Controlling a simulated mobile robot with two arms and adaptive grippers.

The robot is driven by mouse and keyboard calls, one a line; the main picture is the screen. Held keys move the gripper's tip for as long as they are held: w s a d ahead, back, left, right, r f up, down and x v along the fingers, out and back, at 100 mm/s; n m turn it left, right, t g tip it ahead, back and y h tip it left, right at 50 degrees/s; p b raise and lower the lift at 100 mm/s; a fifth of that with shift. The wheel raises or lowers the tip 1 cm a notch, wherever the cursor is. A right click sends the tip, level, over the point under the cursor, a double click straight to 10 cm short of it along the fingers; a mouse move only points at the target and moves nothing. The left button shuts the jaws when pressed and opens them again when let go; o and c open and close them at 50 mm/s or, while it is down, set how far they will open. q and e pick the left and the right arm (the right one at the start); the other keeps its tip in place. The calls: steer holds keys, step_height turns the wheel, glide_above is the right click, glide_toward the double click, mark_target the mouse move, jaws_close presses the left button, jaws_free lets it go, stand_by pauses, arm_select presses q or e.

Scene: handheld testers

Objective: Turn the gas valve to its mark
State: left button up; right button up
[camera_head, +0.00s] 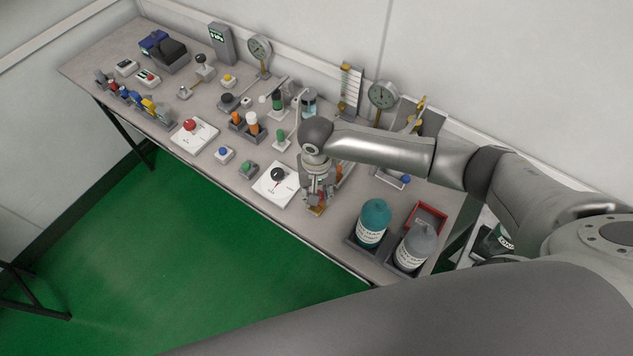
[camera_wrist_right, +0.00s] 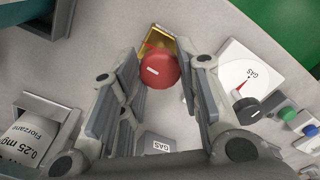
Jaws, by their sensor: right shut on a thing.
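A round red knob (camera_wrist_right: 160,68) with a short white line on its face sits on a yellow brass-coloured body (camera_wrist_right: 158,42). A small label reading GAS (camera_wrist_right: 158,142) is close to it. My right gripper (camera_wrist_right: 172,72) is around the red knob, with a finger on each side, shut on it. In the head view my right gripper (camera_head: 317,201) is low at the table's front edge and hides most of the valve. A white plate (camera_wrist_right: 232,62) marked GAS, with a red pointer, carries a black knob (camera_wrist_right: 247,110). My left gripper is not in view.
The black-knobbed plate (camera_head: 266,195) is just left of my right gripper. A teal bottle (camera_head: 373,224) and a grey bottle (camera_head: 414,248) stand to its right, near a red tray (camera_head: 441,214). Gauges, including one dial (camera_head: 383,95), stand at the back.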

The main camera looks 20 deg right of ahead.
steer(key=n+p, duration=0.3)
steer(key=n, duration=0.1)
steer(key=shift+r+n, duration=0.15)
steer(key=shift+n, duration=0.15)
steer(key=n+p, duration=0.2)
steer(key=n, duration=0.2)
steer(key=shift+n, duration=0.3)
steer(key=n+p, duration=0.1)
steer(key=n, duration=0.3)
steer(key=shift+n+p, duration=0.3)
steer(key=shift+p, duration=0.05)
steer(key=n, duration=0.4)
steer(key=shift+n, duration=0.4)
steer(key=o, duration=1.1)
steer(key=shift+c, duration=0.2)
